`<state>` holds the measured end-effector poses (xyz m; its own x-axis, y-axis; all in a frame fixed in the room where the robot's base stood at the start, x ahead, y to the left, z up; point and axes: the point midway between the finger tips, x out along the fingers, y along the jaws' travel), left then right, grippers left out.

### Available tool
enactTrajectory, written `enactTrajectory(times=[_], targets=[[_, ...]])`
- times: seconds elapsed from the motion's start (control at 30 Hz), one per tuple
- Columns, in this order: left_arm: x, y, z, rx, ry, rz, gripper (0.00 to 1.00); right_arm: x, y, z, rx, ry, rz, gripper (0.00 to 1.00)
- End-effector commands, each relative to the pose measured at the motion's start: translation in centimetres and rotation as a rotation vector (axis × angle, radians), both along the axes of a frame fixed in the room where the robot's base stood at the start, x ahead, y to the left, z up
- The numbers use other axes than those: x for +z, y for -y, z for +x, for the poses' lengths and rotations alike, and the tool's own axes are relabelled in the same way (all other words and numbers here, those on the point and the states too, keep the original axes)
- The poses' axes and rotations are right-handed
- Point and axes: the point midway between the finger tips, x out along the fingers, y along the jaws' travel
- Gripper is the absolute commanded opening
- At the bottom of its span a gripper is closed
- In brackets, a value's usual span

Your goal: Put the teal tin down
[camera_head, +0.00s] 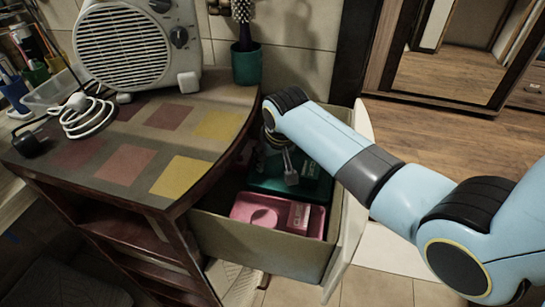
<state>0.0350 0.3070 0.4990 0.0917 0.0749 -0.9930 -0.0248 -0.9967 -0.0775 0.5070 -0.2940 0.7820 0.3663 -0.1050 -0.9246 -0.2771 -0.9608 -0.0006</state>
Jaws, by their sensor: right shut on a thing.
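The teal tin (262,184) is a dark teal, flat box inside the open drawer (205,225), towards its far end. My right gripper (291,178) reaches down into the drawer from the right and is shut on the teal tin; its wrist and fingers hide part of the tin. I cannot tell whether the tin touches the drawer floor. My left gripper is not in view.
A pink container (240,212) lies in the drawer's near part, close to the tin. The drawer walls stand close around both. On the cabinet top (150,125) are a white fan heater (128,45), a coiled white cord (88,117) and a green cup (246,66) holding a brush.

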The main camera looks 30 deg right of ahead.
Motion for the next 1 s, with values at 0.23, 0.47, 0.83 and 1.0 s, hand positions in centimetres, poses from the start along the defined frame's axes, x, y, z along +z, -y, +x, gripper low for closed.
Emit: enactTrajectory(times=[0.23, 0.47, 0.83, 1.0], targets=[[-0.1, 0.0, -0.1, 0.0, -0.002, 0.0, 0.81, -0.2, 0.0, 0.0, 0.0, 0.0, 0.0, 0.17], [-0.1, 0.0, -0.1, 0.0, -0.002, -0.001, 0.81, -0.2, 0.0, 0.0, 0.0, 0.0, 0.0, 0.59], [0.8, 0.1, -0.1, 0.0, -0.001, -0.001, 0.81, 2.7, -0.2, -1.0, 0.0, 0.003, 0.0, 0.59], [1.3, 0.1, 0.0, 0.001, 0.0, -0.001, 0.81, 5.4, -0.6, -2.1, 0.0, 0.002, -0.001, 0.59]])
